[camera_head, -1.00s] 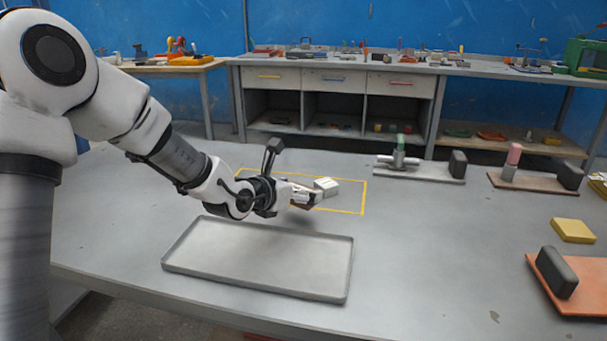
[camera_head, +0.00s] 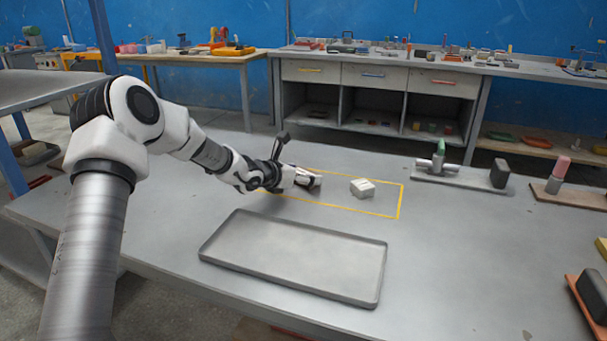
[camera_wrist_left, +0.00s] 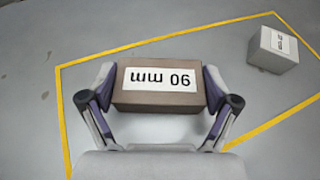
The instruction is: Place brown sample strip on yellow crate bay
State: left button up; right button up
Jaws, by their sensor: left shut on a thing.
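The brown sample strip (camera_wrist_left: 160,97) is a brown block with a white label marked 90 mm, upside down in the left wrist view. My left gripper (camera_wrist_left: 159,88) is shut on it, with one finger at each short end. In the head view my left gripper (camera_head: 312,181) is at the left part of a yellow outlined rectangle (camera_head: 400,202) on the table, and the strip is mostly hidden there. In the wrist view the strip lies within the yellow outline (camera_wrist_left: 64,125). Whether it touches the table, I cannot tell. My right gripper is not in view.
A pale grey labelled block (camera_head: 362,188) sits inside the outline, right of my left gripper and apart from it. An empty grey tray (camera_head: 290,262) lies in front. Fixtures on plates (camera_head: 450,175) stand to the right. The table between tray and right fixtures is clear.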

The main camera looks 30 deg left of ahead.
pick_arm(q)
jog(key=shift+r, duration=0.1)
jog(key=o, duration=1)
